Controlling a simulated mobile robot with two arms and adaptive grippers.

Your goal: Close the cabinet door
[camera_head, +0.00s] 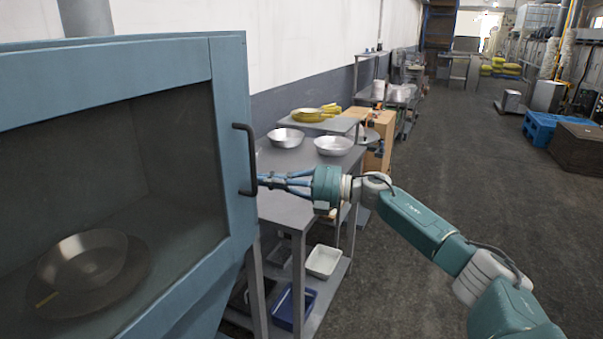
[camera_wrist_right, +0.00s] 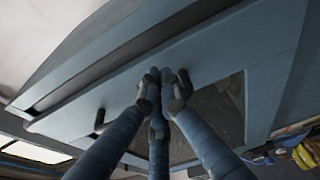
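The blue cabinet (camera_head: 105,62) fills the left of the head view. Its door (camera_head: 228,120) has a dark window and a black bar handle (camera_head: 248,160) on the right edge. A metal pan (camera_head: 85,268) shows behind the window. My right gripper (camera_head: 262,181) is at the door's right edge, by the handle's lower end. In the wrist view, the right gripper's fingertips (camera_wrist_right: 164,78) are together at the blue frame beside the window, with nothing seen between them. Contact is hard to judge. My left gripper is not in view.
A metal table (camera_head: 300,190) with two metal bowls (camera_head: 333,146) stands right beside the cabinet. A blue bin (camera_head: 293,307) and a white tray (camera_head: 323,261) lie on its lower shelf. The floor (camera_head: 450,150) to the right is largely clear.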

